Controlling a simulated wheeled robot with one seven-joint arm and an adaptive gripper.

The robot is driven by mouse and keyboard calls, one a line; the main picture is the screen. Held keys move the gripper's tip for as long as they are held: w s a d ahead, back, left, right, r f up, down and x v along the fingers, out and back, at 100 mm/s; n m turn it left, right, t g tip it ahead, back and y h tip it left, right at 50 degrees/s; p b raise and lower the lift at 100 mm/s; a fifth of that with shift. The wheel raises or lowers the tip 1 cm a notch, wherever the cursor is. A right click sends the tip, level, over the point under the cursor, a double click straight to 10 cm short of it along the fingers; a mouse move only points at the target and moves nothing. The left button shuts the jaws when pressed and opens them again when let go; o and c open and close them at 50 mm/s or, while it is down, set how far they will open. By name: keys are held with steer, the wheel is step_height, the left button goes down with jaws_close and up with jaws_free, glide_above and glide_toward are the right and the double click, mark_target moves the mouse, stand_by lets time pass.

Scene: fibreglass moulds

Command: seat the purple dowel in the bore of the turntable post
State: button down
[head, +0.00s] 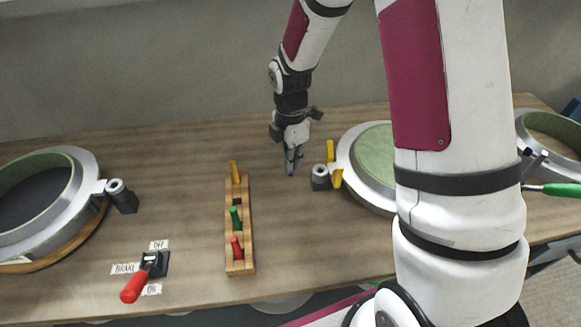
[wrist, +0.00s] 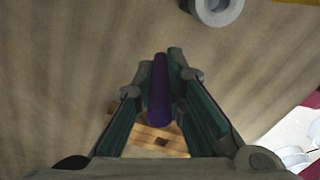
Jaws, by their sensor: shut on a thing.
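My gripper (head: 292,165) points down over the table, just left of a grey turntable post (head: 320,176). In the wrist view my gripper (wrist: 160,72) is shut on the purple dowel (wrist: 159,92), which lies lengthwise between the fingers. In the head view I cannot make the dowel out. The post's round open bore faces up; the post also shows at the top of the wrist view (wrist: 217,10), apart from the dowel. This post stands beside the round mould with a green face (head: 373,150). A similar post (head: 122,196) stands by the left mould.
A wooden rack (head: 240,262) holds yellow, green and red dowels, with one empty hole. Yellow pieces (head: 330,150) stand right beside the near post. A red-handled brake lever (head: 134,287) sits at the front left. A third mould (head: 555,135) is at the far right. Table between rack and post is clear.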

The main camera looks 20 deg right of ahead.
steer(key=s+a, duration=0.1)
steer(key=s, duration=0.6)
steer(key=s+a+r, duration=0.1)
steer(key=s+a, duration=0.1)
steer(key=s, duration=0.6)
steer(key=shift+s+a+r, duration=0.2)
steer(key=shift+s+a, duration=0.1)
steer(key=w+d+m, duration=0.1)
steer(key=w+m, duration=0.3)
steer(key=m, duration=0.2)
steer(key=w+d+m, duration=0.1)
steer(key=w+m, duration=0.4)
steer(key=m, duration=0.2)
steer(key=w+d+m+p, duration=0.1)
steer(key=w+m, duration=0.4)
steer(key=m, duration=0.2)
steer(key=shift+w+d+f, duration=0.15)
steer(key=shift+d+f, duration=0.1)
steer(key=shift+f, duration=0.1)
